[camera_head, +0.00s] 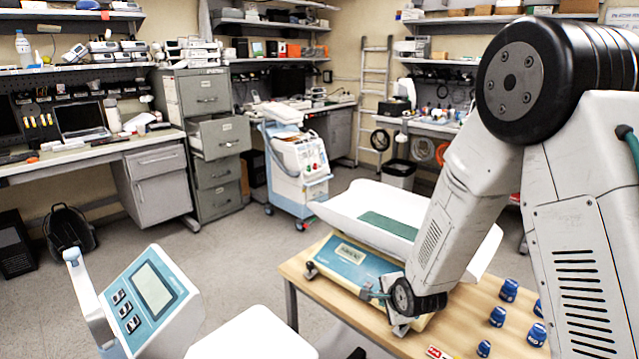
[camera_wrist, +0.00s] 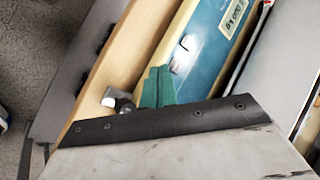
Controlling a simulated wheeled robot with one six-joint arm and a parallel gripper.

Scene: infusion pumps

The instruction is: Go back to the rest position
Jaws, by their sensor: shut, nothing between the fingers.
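My gripper (camera_wrist: 157,88) shows in the wrist view as dark green fingers close together, with nothing seen between them. They are beside the blue front of the baby scale (camera_wrist: 200,50); I cannot tell whether they touch it. In the head view my gripper (camera_head: 372,294) is low at the scale's front right corner, partly hidden by my wrist. The scale (camera_head: 345,262) stands on the wooden table and carries a white curved tray (camera_head: 345,208) with a green pad (camera_head: 388,225). My forearm hides part of the tray's right side.
A white device with a screen (camera_head: 150,290) is at the lower left. A wheeled machine (camera_head: 297,165) stands behind the scale. Open floor (camera_head: 220,265) lies left of the table.

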